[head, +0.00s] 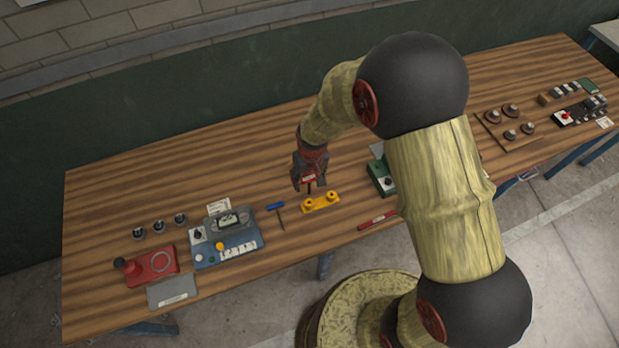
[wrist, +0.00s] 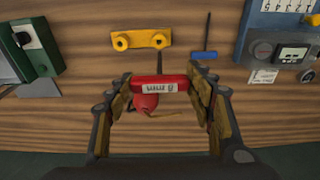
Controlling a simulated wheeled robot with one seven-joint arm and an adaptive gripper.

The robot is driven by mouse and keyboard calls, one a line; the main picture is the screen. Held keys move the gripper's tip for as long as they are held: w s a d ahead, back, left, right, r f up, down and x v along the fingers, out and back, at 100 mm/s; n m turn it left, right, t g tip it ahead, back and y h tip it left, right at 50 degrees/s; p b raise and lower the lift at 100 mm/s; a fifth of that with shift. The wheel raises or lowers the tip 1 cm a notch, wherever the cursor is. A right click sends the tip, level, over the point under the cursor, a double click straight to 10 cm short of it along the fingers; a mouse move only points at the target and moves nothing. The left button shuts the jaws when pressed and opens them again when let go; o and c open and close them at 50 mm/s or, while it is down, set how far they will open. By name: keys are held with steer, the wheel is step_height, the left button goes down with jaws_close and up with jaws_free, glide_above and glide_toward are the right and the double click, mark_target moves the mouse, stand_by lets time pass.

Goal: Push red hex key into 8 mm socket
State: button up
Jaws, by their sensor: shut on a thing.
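My gripper (head: 309,180) is shut on the red hex key (wrist: 160,86), whose red handle has a white, upside-down label that seems to read 8 mm. Its dark shaft points down toward the yellow socket block (head: 321,202). The block also shows in the wrist view (wrist: 140,41), with two round raised sockets. In the head view the shaft is above the block's left socket (head: 308,204). In the wrist view that socket is the right one (wrist: 157,40). I cannot tell whether the tip touches or enters it.
A blue-handled tool (head: 276,206) lies left of the block. A blue instrument panel (head: 228,245) stands farther left, and a green box (head: 382,178) to the right. A red flat item (head: 377,220) lies near the front edge.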

mark_target(309, 194)
steer(key=shift+f+b, duration=2.2)
steer(key=shift+f, duration=0.75)
steer(key=shift+f+b, duration=1.6)
steer(key=shift+f, duration=0.65)
steer(key=o, duration=1.2)
steer(key=shift+o, duration=0.2)
steer(key=shift+r, duration=0.1)
step_height(309, 194, up, 12)
steer(key=s, duration=0.1)
steer(key=shift+s+d, duration=0.2)
